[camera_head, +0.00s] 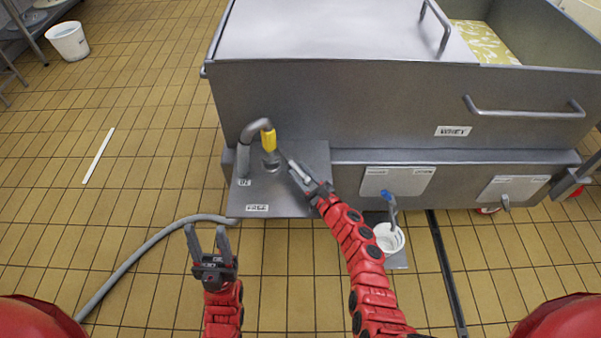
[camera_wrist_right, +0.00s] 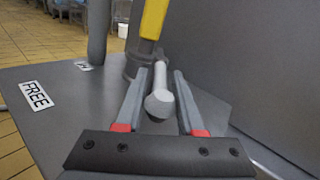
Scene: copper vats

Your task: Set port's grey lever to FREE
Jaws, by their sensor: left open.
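The port (camera_head: 271,163) sits on a grey metal plate (camera_head: 300,205) at the vat's front left, under a bent grey pipe with a yellow sleeve (camera_head: 268,141). A FREE label (camera_head: 257,208) is at the plate's front edge. The grey lever (camera_wrist_right: 160,100) has a rounded end and points away from the FREE label (camera_wrist_right: 37,95). My right gripper (camera_wrist_right: 160,85) is open, with one finger on each side of the lever and gaps visible. In the head view the right gripper (camera_head: 294,170) largely hides the lever. My left gripper (camera_head: 207,232) is open and empty, in front of the plate.
The vat (camera_head: 330,100) stands behind the plate. A grey hose (camera_head: 140,255) runs over the tiled floor at left. A white bucket (camera_head: 389,238) stands right of my right arm, below a blue-topped tap (camera_head: 389,197). The floor at left is mostly clear.

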